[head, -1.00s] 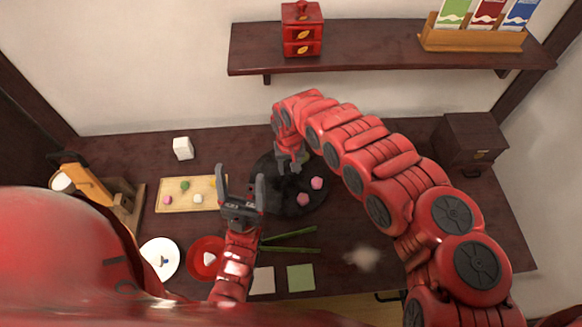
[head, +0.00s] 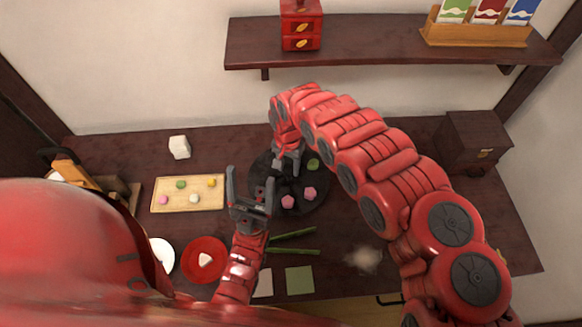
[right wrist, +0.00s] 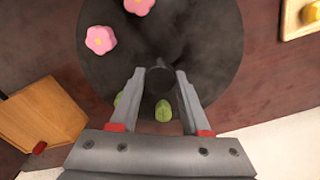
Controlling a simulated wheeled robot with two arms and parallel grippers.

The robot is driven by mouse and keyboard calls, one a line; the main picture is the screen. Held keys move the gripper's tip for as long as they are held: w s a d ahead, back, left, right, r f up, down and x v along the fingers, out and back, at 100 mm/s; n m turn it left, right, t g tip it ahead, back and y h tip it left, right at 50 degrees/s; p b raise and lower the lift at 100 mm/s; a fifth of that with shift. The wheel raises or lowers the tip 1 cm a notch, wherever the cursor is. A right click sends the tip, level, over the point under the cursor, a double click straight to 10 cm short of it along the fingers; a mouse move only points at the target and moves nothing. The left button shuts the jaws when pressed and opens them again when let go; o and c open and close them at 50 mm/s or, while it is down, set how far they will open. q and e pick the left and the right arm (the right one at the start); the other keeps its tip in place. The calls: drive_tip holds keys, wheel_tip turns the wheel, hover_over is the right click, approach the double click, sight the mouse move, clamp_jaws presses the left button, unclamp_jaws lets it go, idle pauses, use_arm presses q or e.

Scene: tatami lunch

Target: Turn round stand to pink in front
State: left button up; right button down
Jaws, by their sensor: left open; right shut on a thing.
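The round stand (head: 322,183) is a black disc on the table with a small dark knob (right wrist: 160,79) at its middle. Two pink flower sweets, one (head: 288,201) at the front and one (head: 310,193) at the front right, lie on it. A green sweet (head: 313,164) sits at its back right; two green sweets show in the right wrist view, one partly behind a finger. My right gripper (right wrist: 160,74) is shut on the knob, reaching over from the back. My left gripper (head: 250,182) is open and empty, above the stand's left front edge.
A wooden tray (head: 158,205) with small sweets lies to the left. A red plate (head: 190,262) and green chopsticks (head: 292,252) lie in front. A white block (head: 179,147) stands at the back left. A dark box (head: 473,140) stands at the right, and a shelf (head: 380,45) hangs above.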

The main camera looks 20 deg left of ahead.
drive_tip(key=shift+w+m+b, duration=0.1)
drive_tip(key=shift+m+b, duration=0.55)
drive_tip(key=shift+m, duration=1.25)
drive_tip(key=shift+c, duration=1.8)
unclamp_jaws()
